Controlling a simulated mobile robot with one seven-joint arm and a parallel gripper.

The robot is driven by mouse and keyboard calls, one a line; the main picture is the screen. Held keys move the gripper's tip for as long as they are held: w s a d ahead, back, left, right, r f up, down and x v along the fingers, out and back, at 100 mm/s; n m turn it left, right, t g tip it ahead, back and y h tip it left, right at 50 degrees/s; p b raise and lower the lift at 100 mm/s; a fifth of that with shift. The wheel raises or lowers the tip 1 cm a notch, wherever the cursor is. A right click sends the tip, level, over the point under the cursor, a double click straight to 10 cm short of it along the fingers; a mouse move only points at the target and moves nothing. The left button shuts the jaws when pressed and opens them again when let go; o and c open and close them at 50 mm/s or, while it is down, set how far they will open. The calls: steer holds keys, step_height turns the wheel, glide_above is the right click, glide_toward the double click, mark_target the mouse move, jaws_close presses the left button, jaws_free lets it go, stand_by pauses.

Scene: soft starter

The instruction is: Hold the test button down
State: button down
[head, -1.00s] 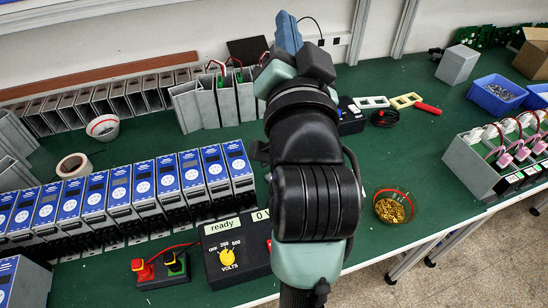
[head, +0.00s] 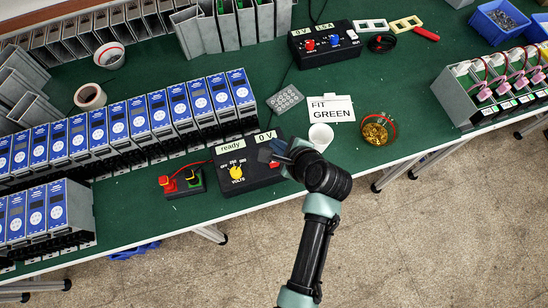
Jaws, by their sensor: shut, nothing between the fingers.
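The black tester box (head: 240,178) stands near the table's front edge in the head view. A small red button (head: 274,164) shows at the box's right end, partly hidden by my gripper. My gripper (head: 268,154) is shut and empty, with its tips over the right part of the box, close to the button. I cannot tell whether the tips touch the button.
A red and green terminal block (head: 182,182) sits left of the box, wired to it. Blue-fronted units (head: 160,120) stand in a row behind. A white cup (head: 320,137), a "FIT GREEN" sign (head: 331,109) and a bowl of brass parts (head: 377,130) are to the right.

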steer(key=shift+f, duration=0.1)
steer(key=b, duration=0.7)
glide_above(277, 165)
step_height(277, 165, down, 6)
steer(key=shift+f, duration=0.2)
steer(key=shift+f+b, duration=0.55)
steer(key=shift+f, duration=0.5)
stand_by(0.7)
steer(key=shift+f, duration=0.4)
steer(key=shift+f, duration=0.5)
stand_by(1.6)
steer(key=shift+r, duration=0.1)
steer(key=shift+r+p, duration=0.85)
